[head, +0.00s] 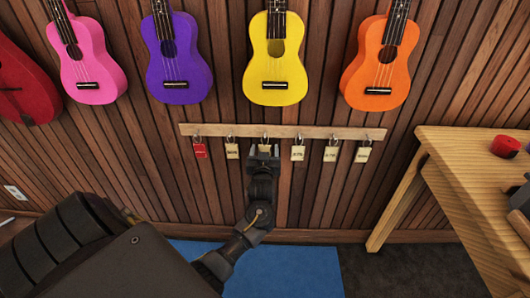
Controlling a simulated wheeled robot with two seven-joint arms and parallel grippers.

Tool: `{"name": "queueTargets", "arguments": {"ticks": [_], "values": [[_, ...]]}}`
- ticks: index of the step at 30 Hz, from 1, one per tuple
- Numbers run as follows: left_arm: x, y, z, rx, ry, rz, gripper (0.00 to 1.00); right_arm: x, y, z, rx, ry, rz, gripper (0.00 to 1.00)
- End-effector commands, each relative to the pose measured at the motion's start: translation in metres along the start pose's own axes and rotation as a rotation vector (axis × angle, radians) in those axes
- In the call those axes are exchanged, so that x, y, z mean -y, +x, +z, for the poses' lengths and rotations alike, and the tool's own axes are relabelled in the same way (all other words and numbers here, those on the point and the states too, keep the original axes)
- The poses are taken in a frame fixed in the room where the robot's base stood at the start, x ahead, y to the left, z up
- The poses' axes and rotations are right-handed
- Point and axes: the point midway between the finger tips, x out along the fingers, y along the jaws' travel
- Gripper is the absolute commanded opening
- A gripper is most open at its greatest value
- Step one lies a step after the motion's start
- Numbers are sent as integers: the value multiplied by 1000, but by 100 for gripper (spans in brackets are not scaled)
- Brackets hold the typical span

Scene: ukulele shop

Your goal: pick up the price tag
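A wooden rail (283,132) on the slatted wall carries a row of small hanging price tags on metal hooks. The leftmost tag is red (200,151); the others are cream, such as the second tag (232,152), the fourth tag (298,153), the fifth tag (331,154) and the rightmost tag (363,155). My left gripper (264,150) is raised in front of the third tag, below the yellow ukulele, and hides most of it. Its two fingertips look apart. Contact with the tag cannot be made out. My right gripper is not in view.
Pink (88,62), purple (177,60), yellow (276,62) and orange (380,65) ukuleles hang above the rail. A wooden table (470,180) with a red round object (505,146) stands at the right. A blue mat (300,268) lies on the floor.

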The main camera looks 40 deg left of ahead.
Motion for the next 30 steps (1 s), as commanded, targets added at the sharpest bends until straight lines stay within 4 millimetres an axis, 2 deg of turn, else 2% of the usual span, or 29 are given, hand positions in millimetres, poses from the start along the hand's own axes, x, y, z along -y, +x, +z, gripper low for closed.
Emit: {"name": "queueTargets", "arguments": {"ticks": [1,9,10,22,27,30], "values": [[0,0,0,0,0,0,57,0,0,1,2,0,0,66],[0,0,0,0,0,0,21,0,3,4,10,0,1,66],[0,0,0,0,0,0,20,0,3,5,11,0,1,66],[0,0,-5,-1,-2,0,20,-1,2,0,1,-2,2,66],[0,0,-23,-3,-3,0,20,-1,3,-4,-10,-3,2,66],[-1,0,-39,-3,-3,0,20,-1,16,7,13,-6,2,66]]}}
